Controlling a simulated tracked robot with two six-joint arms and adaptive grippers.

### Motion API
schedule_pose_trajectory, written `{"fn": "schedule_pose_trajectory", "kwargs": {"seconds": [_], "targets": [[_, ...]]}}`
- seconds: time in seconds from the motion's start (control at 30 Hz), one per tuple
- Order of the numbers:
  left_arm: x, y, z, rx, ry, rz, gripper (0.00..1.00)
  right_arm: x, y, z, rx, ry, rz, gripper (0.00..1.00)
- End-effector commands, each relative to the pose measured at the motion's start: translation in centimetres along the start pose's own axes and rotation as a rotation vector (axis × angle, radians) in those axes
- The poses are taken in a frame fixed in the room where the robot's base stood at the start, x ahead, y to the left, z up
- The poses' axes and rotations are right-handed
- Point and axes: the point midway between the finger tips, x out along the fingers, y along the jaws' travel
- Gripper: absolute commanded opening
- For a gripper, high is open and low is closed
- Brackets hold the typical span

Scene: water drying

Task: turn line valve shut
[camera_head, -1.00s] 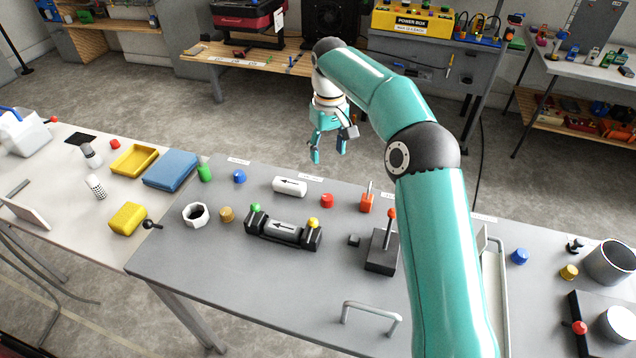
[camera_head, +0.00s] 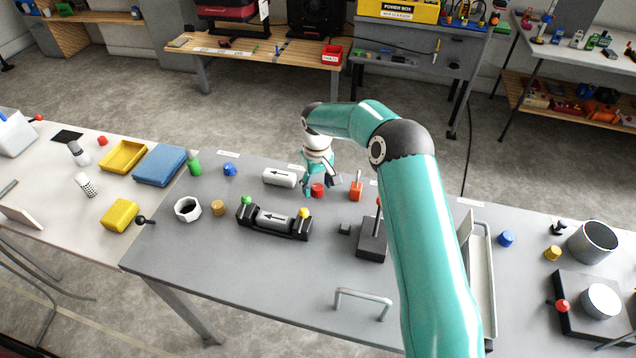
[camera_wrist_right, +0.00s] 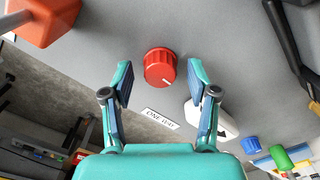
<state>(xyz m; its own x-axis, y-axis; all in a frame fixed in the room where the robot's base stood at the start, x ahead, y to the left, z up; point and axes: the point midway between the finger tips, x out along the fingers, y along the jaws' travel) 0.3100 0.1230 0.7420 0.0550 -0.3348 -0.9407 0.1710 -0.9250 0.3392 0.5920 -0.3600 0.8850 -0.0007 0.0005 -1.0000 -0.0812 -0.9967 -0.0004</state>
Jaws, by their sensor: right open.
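A red round knob (camera_head: 317,190) with ribbed sides sits on the grey bench, behind the black holder (camera_head: 273,222) that carries an arrow-marked cylinder. The red knob (camera_wrist_right: 160,68) also shows in the right wrist view, with a white line on its face. My right gripper (camera_head: 320,184) is low over the bench at the knob. In the wrist view, my right gripper's (camera_wrist_right: 159,66) two fingers are open, one on each side of the knob, with clear gaps. Whether the tips are down to knob height I cannot tell. My left gripper is not in view.
A white arrow-marked cylinder (camera_head: 279,177) lies left of the knob. An orange switch (camera_head: 356,187) stands close on its right. A black lever box (camera_head: 371,238) is nearer the front right. A "ONE WAY" label (camera_wrist_right: 160,119) lies by the knob.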

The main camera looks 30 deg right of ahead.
Motion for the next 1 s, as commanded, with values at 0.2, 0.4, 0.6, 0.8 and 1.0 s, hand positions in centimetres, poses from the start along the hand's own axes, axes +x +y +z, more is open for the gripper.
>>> {"fn": "schedule_pose_trajectory", "kwargs": {"seconds": [0.2, 0.4, 0.6, 0.8, 1.0], "targets": [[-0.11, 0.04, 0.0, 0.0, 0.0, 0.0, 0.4, 0.56, -0.03, 0.0, -0.001, 0.0, 0.0, 0.59], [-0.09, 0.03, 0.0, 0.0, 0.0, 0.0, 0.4, 0.55, -0.06, -0.02, -0.001, 0.0, 0.0, 0.53], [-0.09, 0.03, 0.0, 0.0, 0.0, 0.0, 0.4, 0.53, -0.1, -0.04, -0.002, 0.0, 0.0, 0.19], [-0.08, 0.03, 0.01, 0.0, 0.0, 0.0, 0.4, 0.51, 0.17, -0.1, -0.003, 0.001, 0.001, 0.0], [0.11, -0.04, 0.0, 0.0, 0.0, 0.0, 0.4, 0.55, -0.02, -0.1, -0.028, 0.002, 0.002, 0.0]]}}
